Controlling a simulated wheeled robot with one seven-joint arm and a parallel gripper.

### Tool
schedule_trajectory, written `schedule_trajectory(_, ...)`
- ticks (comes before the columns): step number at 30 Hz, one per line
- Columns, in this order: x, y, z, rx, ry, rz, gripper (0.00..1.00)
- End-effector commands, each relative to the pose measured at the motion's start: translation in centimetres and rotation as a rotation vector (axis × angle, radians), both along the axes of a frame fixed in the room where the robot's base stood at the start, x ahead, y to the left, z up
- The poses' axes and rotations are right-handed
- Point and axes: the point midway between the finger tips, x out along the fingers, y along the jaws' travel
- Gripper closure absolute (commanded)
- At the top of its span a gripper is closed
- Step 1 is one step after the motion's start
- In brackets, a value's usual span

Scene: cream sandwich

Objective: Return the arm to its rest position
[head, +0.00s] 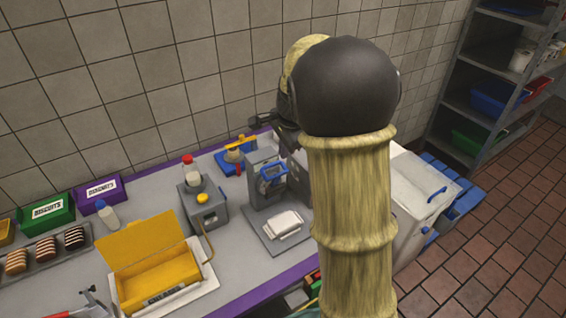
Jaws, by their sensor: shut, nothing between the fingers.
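My arm (350,205) rises through the right middle of the head view, with tan, bamboo-like links and a large dark round joint on top. My gripper (257,123) shows in part as dark pieces to the left of the arm, in front of the tiled wall. It is above the back of the counter and appears empty and shut. The rest of it is hidden behind the arm.
The counter (235,285) holds a yellow open box (150,235), a grey dispenser (203,210), a grey machine (265,180), and green (45,210) and purple (100,193) biscuit boxes. A white chest (420,185) and shelving (500,80) stand right. Floor (490,240) is clear there.

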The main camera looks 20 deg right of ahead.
Motion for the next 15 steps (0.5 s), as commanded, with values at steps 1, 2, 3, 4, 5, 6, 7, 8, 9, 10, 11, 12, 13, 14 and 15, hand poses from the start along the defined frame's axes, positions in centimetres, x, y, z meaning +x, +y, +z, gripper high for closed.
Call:
schedule_trajectory(1, 0.0, 0.1, 0.7, 0.0, -0.005, 0.002, 1.0)
schedule_trajectory(2, -0.1, 0.1, 1.0, 0.0, -0.003, 0.003, 1.0)
schedule_trajectory(3, -0.2, 0.1, 1.3, -0.001, -0.002, 0.004, 1.0)
schedule_trajectory(4, -0.3, 0.1, 1.5, -0.001, -0.002, 0.004, 1.0)
schedule_trajectory(5, -0.3, 0.1, 1.7, -0.001, -0.001, 0.004, 1.0)
schedule_trajectory(6, -0.3, 0.1, 1.8, -0.001, 0.0, 0.004, 1.0)
schedule_trajectory(7, -0.3, 0.1, 1.8, -0.001, 0.0, 0.004, 1.0)
schedule_trajectory(8, -0.3, 0.1, 1.9, -0.001, 0.0, 0.004, 1.0)
schedule_trajectory(9, -0.3, 0.1, 1.9, -0.001, 0.0, 0.003, 1.0)
schedule_trajectory(10, -0.3, 0.0, 1.9, -0.001, 0.0, 0.003, 1.0)
schedule_trajectory(11, -0.3, 0.0, 1.8, 0.0, 0.0, 0.002, 1.0)
schedule_trajectory(12, -0.3, 0.0, 1.8, 0.0, 0.0, 0.001, 1.0)
schedule_trajectory(13, -0.3, 0.0, 1.8, 0.0, 0.0, 0.001, 1.0)
schedule_trajectory(14, -0.3, -0.1, 1.8, -0.001, 0.0, 0.0, 1.0)
schedule_trajectory(15, -0.3, -0.1, 1.8, -0.001, 0.0, 0.0, 1.0)
